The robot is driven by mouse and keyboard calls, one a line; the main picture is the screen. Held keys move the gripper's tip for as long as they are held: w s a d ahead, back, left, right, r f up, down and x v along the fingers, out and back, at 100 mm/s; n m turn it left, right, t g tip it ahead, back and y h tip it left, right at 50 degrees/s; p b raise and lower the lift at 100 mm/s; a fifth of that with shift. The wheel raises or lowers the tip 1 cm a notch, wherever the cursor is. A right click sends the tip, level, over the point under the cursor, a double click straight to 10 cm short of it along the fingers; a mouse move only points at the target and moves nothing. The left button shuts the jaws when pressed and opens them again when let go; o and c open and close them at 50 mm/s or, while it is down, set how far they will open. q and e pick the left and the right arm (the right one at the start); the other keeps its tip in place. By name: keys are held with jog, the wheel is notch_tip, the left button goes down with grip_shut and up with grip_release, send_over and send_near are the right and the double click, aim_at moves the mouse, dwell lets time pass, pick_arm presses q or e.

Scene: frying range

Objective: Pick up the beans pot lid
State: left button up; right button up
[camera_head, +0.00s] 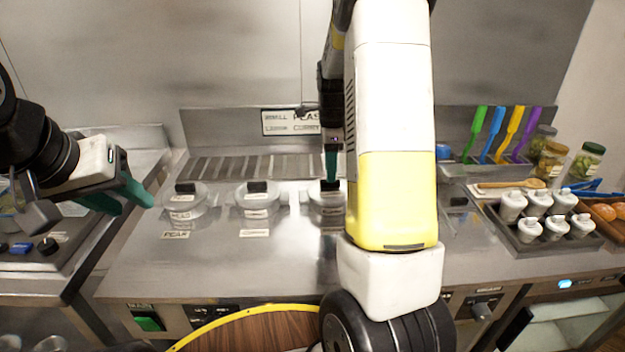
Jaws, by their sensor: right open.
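Three small clear-lidded pots with black knobs stand in a row on the steel counter: a left pot (184,203), a middle pot (257,203) and a right pot (318,203). The label before the left one seems to read peas; the others are too small to read, so I cannot tell which is the beans pot. My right gripper (331,172) points down, open, at the black knob (330,185) of the right pot's lid. My own arm covers part of that pot. My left gripper (126,199) is open and empty, left of the left pot.
A dark tray (520,247) of several white lidded jars stands at the right. Colored utensils (497,136) and glass jars (586,160) are behind it. A slotted steel grate (250,167) lies behind the pots.

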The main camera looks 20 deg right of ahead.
jog(key=shift+f, duration=1.55)
jog(key=shift+s, duration=0.1)
grip_shut()
jog(key=shift+r, duration=0.1)
jog(key=shift+r, duration=0.45)
jog(key=r, duration=0.2)
jog(key=shift+s+a+r, duration=0.1)
jog(key=shift+s+r, duration=0.25)
jog(key=shift+s, duration=0.05)
jog(key=s+a+r, duration=0.1)
jog(key=s+r, duration=0.2)
jog(key=s, duration=0.4)
jog(key=s+a+r, duration=0.1)
jog(key=s+r, duration=0.1)
jog(key=s, duration=0.6)
jog(key=shift+a+r, duration=0.3)
jog(key=shift+r, duration=0.1)
